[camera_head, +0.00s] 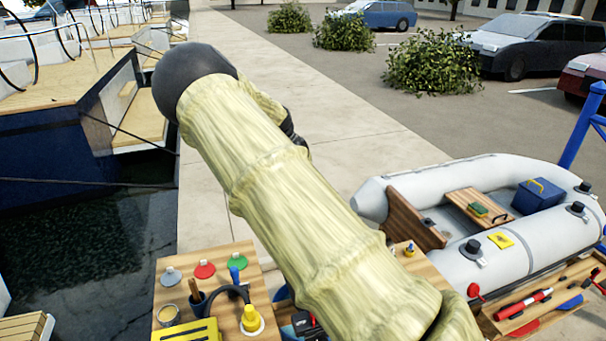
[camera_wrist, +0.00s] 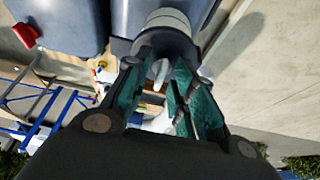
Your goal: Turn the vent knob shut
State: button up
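My gripper (camera_wrist: 163,68) shows in the wrist view with its two teal-lined fingers apart. A small pale grey piece shows in the gap between them; I cannot tell whether the fingers touch it. Just beyond the fingertips is a round dark flange (camera_wrist: 150,45) with a pale grey cylinder (camera_wrist: 168,18) on it. I cannot tell whether this is the vent knob.
A wooden board (camera_head: 170,270) with coloured discs, a yellow box (camera_head: 185,331) and tools lies at the lower left. A wooden tray (camera_head: 540,305) holds red and blue items. A blue box (camera_head: 537,195) sits in the dinghy. The pavement (camera_head: 340,130) behind is clear.

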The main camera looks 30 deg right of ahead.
jog(key=shift+w+a+r, duration=0.15)
jog(key=shift+a+r, duration=0.05)
jog(key=shift+r, duration=0.1)
jog(key=v, duration=1.1)
jog(key=shift+r, duration=0.25)
jog(key=shift+a, duration=0.1)
